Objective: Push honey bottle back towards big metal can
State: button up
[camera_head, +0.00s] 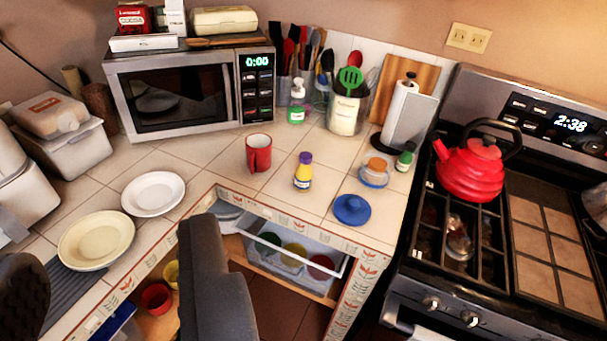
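A small yellow bottle with a purple cap (303,173) stands upright on the tiled counter and looks most like the honey bottle. Behind it to the right, a large pale labelled can (343,115) stands near the back wall with utensils around it. I cannot tell for sure that it is the big metal can. Clear counter lies between the two. My gripper (112,243) is open and empty, with one dark finger at the lower left and one at lower centre. The fingers are in front of and left of the bottle, apart from it.
A red mug (258,153) stands left of the bottle. An orange-lidded jar (375,173) and a blue lid (352,210) are at its right. Two plates lie at left. An open drawer (290,255) is below the counter edge. A stove with a red kettle (470,168) is at right.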

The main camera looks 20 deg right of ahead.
aim_at(304, 173)
jog(key=z, duration=0.5)
jog(key=k, duration=1.25)
jog(key=z, duration=0.75)
jog(key=i, duration=1.85)
jog(key=u, duration=1)
jog(key=i, duration=0.75)
jog(key=u, duration=0.55)
jog(key=k, duration=0.85)
jog(key=u, duration=0.25)
jog(key=i, duration=0.4)
jog(key=z, duration=0.1)
